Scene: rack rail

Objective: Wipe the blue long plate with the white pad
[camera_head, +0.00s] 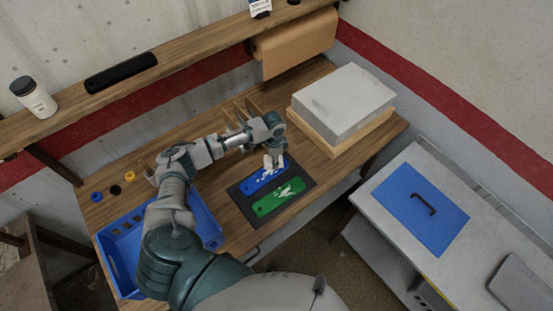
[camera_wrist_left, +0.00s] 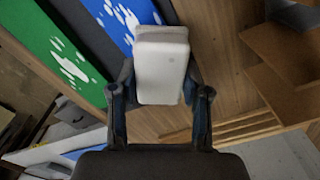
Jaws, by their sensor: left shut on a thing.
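The blue long plate (camera_head: 262,180) lies on a dark mat, with white marks on its surface. It also shows in the left wrist view (camera_wrist_left: 112,14), partly hidden behind the pad. My left gripper (camera_wrist_left: 158,110) is shut on the white pad (camera_wrist_left: 161,68), one finger on each side of it. In the head view the white pad (camera_head: 274,161) is at the far right end of the blue plate, under my left gripper (camera_head: 272,151). I cannot tell whether the pad touches the plate. My right gripper is not in view.
A green plate (camera_head: 278,197) with white marks lies beside the blue one on the dark mat (camera_head: 301,175). A blue crate (camera_head: 207,226) stands left. A grey block (camera_head: 342,100) on a wooden base stands behind right. Small rings and a wooden rack are at the back.

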